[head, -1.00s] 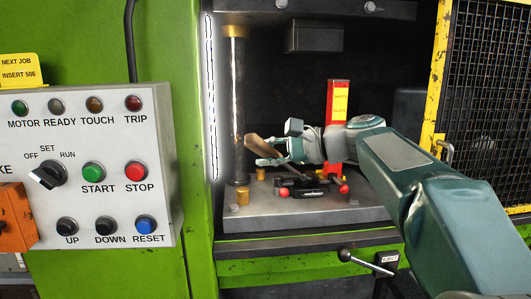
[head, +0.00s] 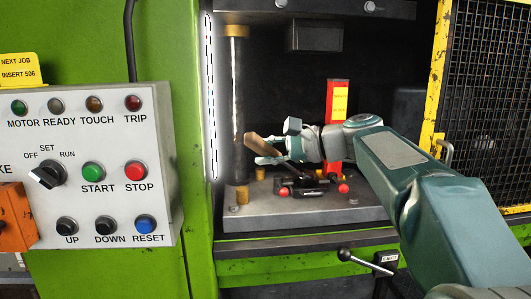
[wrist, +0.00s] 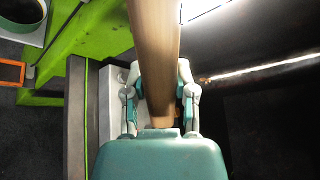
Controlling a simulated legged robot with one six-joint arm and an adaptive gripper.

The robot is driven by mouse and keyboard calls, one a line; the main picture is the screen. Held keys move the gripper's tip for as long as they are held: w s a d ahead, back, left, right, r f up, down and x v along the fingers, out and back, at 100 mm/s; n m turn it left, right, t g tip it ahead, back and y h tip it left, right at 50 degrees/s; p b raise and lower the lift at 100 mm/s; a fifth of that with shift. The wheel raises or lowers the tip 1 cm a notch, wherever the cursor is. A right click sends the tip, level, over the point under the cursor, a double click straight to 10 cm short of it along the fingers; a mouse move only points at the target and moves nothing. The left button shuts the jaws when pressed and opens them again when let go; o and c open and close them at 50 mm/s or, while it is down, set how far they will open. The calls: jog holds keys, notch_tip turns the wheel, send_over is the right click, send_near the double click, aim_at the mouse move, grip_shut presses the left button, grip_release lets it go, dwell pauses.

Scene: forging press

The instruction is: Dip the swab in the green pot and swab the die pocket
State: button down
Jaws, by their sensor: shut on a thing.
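My gripper (head: 268,153) is inside the press opening, above the bed, and is shut on a wooden handle (head: 259,142), which I take as the swab's. In the wrist view the handle (wrist: 155,45) runs up from between the two fingers (wrist: 160,100) and out of the frame; the swab's tip cannot be made out. Below the gripper, a dark clamp-like die assembly (head: 310,187) with red knobs sits on the press bed (head: 290,213). Its pocket is not clearly visible. A round, pale-rimmed thing (wrist: 38,38) is cut off at the wrist view's upper left; I cannot tell whether it is the green pot.
A brass-topped column (head: 238,110) stands left of the gripper. A red post with a yellow label (head: 340,101) stands close behind the wrist. The ram block (head: 314,36) hangs above. A control panel (head: 98,165) is at left, a mesh guard (head: 487,100) at right.

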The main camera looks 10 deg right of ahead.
jog(key=shift+s, duration=0.1)
jog(key=shift+s+r, duration=0.1)
jog(key=shift+s, duration=0.45)
jog(key=shift+w, duration=0.15)
jog(key=shift+w, duration=0.45)
dwell(0.4)
jog(key=shift+s, duration=0.65)
jog(key=shift+w, duration=0.15)
jog(key=shift+w, duration=0.5)
